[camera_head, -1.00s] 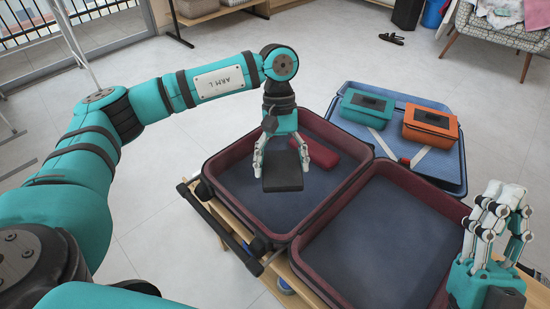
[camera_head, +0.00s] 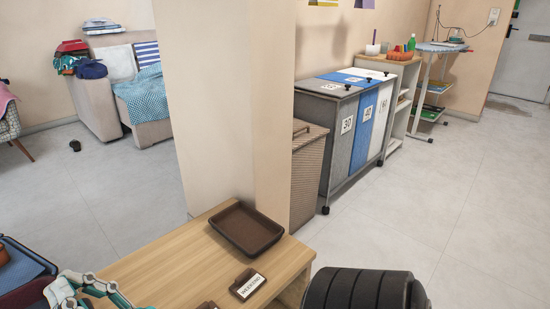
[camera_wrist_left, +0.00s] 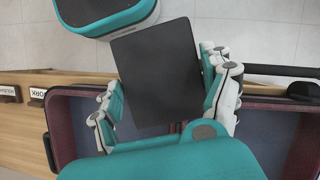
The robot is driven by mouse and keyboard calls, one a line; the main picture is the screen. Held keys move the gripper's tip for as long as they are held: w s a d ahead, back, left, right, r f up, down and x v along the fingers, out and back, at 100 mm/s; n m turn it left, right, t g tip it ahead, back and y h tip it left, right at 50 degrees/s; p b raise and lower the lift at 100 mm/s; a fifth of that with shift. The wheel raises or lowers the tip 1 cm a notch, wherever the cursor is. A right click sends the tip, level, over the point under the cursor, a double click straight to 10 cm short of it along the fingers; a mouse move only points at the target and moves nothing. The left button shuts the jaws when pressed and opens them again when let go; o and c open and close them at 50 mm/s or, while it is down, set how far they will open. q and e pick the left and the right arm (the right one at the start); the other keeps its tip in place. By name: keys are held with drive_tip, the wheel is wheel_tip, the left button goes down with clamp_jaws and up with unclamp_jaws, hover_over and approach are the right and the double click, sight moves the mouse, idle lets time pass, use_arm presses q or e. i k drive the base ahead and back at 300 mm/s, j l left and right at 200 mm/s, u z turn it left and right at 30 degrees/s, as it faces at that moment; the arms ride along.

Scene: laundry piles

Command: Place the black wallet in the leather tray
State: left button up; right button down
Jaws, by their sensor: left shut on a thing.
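The black wallet (camera_wrist_left: 158,72) fills the middle of the left wrist view, flat and dark. My left gripper (camera_wrist_left: 165,85) is shut on it, with fingers on both sides, above a suitcase. The brown leather tray (camera_head: 246,229) lies empty on the wooden table at the lower middle of the head view.
The wooden table (camera_head: 190,250) bears a WEEKEND sign (camera_head: 247,285) in front of the tray. A beige pillar (camera_head: 215,110) rises right behind the tray. A maroon-rimmed suitcase (camera_wrist_left: 62,125) lies under the wallet. A laundry sorter (camera_head: 350,125) stands farther back at the right.

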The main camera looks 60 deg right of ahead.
sight(246, 231)
drive_tip(key=k+l, duration=0.15)
drive_tip(key=l, duration=0.3)
drive_tip(key=k+l+z, duration=0.1)
drive_tip(key=l, duration=0.4)
drive_tip(key=k+l, duration=0.15)
drive_tip(key=l, duration=0.3)
drive_tip(key=k+l+z, duration=0.1)
drive_tip(key=l, duration=0.4)
drive_tip(key=k+l, duration=0.1)
drive_tip(key=l, duration=0.4)
drive_tip(key=i+l, duration=0.25)
drive_tip(key=l, duration=0.2)
drive_tip(key=i+l+z, duration=0.1)
drive_tip(key=l, duration=0.35)
drive_tip(key=i+l, duration=0.35)
